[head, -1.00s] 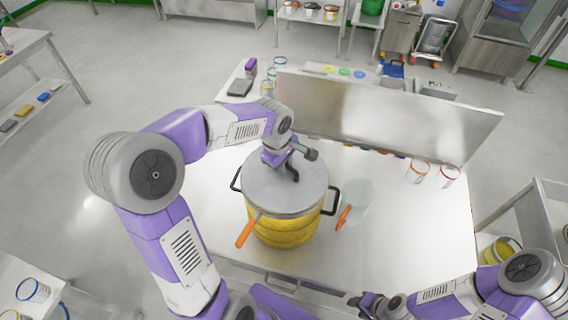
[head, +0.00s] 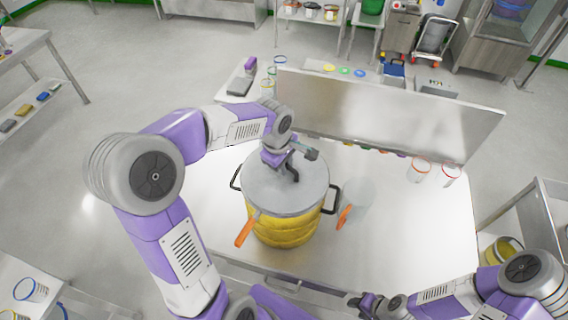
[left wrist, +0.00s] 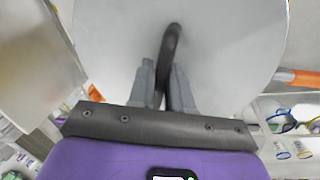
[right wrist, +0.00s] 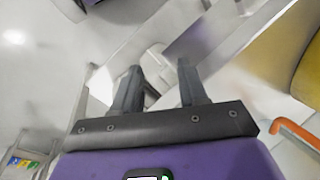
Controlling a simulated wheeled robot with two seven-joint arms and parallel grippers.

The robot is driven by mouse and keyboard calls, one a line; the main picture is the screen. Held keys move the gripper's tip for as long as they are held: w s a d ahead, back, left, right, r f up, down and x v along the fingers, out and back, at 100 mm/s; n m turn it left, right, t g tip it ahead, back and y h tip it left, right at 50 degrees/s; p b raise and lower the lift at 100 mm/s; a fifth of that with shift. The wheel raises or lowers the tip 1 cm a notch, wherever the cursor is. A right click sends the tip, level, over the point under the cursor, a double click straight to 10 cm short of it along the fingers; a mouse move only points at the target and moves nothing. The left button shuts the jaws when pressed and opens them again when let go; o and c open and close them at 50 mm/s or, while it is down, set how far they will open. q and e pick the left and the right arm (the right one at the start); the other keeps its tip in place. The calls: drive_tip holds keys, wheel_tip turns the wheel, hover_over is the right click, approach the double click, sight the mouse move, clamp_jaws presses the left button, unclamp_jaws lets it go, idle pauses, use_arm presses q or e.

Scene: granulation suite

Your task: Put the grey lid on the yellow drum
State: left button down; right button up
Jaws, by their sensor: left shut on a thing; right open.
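The yellow drum (head: 283,232) stands upright on the steel table, with dark side handles. The grey lid (head: 310,190) lies over the drum's top and looks about level; I cannot tell whether it is fully seated. My left gripper (head: 290,172) is above the lid, shut on the lid's dark handle (left wrist: 170,45). The lid's pale disc (left wrist: 110,40) fills the upper middle of the left wrist view. My right gripper (right wrist: 158,90) is open and empty, low at the right near the table's front edge; the drum shows at the right edge of the right wrist view (right wrist: 308,70).
An orange-handled tool (head: 247,230) sticks out at the drum's front left. A clear scoop with an orange handle (head: 344,216) lies right of the drum. A steel panel (head: 390,115) stands behind. Glass jars (head: 418,172) stand at the back right.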

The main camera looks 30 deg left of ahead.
sight(280, 176)
use_arm(q)
drive_tip(key=c, duration=1)
unclamp_jaws()
drive_tip(key=shift+o, duration=0.2)
wheel_tip(280, 176, up, 8)
drive_tip(key=s, duration=0.1)
drive_tip(key=shift+s+a+f, duration=0.15)
drive_tip(key=shift+s+f, duration=0.1)
